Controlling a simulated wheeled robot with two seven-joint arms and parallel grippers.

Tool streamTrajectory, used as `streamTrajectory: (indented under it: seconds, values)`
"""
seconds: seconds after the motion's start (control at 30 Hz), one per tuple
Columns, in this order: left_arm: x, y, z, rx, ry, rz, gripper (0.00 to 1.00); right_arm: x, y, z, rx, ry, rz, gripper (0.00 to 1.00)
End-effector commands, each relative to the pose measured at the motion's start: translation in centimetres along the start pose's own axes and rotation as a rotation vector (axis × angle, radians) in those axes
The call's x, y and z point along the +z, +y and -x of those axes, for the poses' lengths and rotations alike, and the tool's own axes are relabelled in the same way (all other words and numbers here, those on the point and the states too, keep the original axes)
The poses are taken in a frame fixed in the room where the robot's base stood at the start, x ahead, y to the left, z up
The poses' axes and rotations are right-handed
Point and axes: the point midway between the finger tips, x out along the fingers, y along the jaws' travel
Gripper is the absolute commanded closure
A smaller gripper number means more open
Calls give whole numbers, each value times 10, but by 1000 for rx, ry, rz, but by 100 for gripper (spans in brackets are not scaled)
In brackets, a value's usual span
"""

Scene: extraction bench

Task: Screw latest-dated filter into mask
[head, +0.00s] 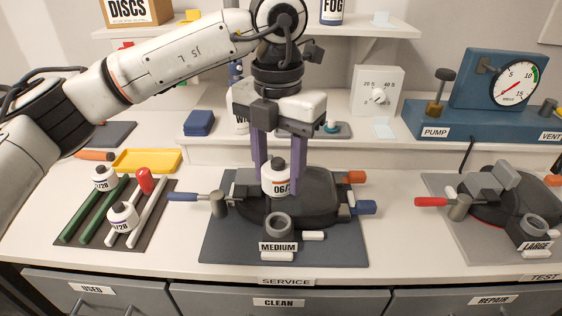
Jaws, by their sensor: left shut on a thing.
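My left gripper (279,165) points straight down with its purple fingers shut on a white filter (277,185). The filter has a dark top, an orange band and a label of which "06/" can be read. It is in front of the dark mask (315,195) labelled MEDIUM and above its grey round port (278,222); I cannot tell whether they touch. Two more white filters, one at the back (104,178) and one nearer (122,216), sit on the rack at the left; their labels end in "/28". A second mask (495,205), labelled LARGE, lies at the right. My right gripper is not in view.
The medium mask lies on a dark mat (225,245) with a blue-handled lever (183,197) at its left. The rack (70,238) also holds a red cylinder (145,180). A yellow tray (147,160) is behind it. The pump gauge block (500,85) stands at back right.

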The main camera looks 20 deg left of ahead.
Motion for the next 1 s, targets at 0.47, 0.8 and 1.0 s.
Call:
streamTrajectory:
  seconds: [0.47,0.8,1.0]
  values:
    - [2,0,-3,0,1,3,84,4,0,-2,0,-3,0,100]
    - [1,0,-31,1,1,2,84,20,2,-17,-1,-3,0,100]
    - [1,0,-50,1,1,2,84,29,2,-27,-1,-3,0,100]
